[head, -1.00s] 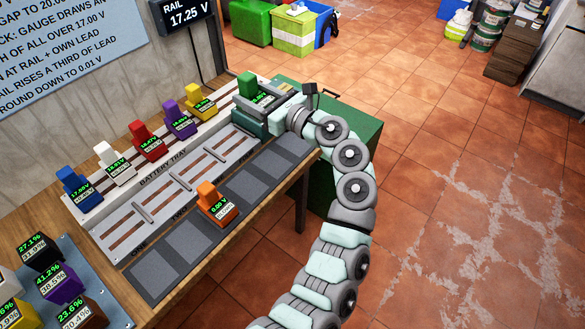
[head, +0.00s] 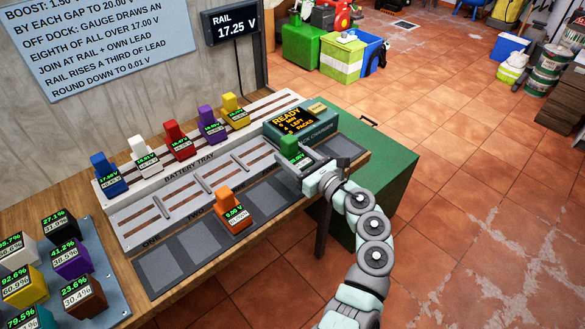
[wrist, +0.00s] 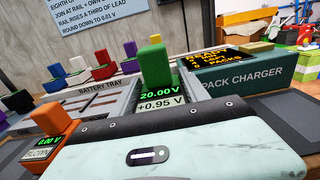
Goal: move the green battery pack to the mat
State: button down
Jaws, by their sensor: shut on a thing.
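The green battery pack (head: 290,147) is between the jaws of my gripper (head: 296,165), just in front of the pack charger (head: 322,128). In the wrist view the green pack (wrist: 155,68) stands upright, with a display of 20.00 V and +0.95 V. My gripper is shut on it; its lower part is partly hidden by the gripper. The mat (head: 165,262) is a dark strip with lighter grey squares along the table's front edge. The pack is near the mat's right part; I cannot tell its height above it.
An orange pack (head: 231,210) reading 0.00 V stands on the mat. The battery tray (head: 135,232) has blue, white, red, purple and yellow packs behind it in the back row. The mat's left squares are bare. Percent-marked blocks (head: 70,258) stand at left.

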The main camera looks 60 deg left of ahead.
jog(key=shift+f, duration=2.3)
jog(key=shift+f+b, duration=0.2)
jog(key=shift+b, duration=0.3)
jog(key=c, duration=0.6)
grip_release()
jog(key=shift+r, duration=0.1)
jog(key=shift+r+p, duration=0.25)
jog(key=shift+p, duration=0.25)
jog(key=v, duration=1.2)
jog(key=shift+f+b, duration=0.15)
jog(key=shift+b, duration=0.25)
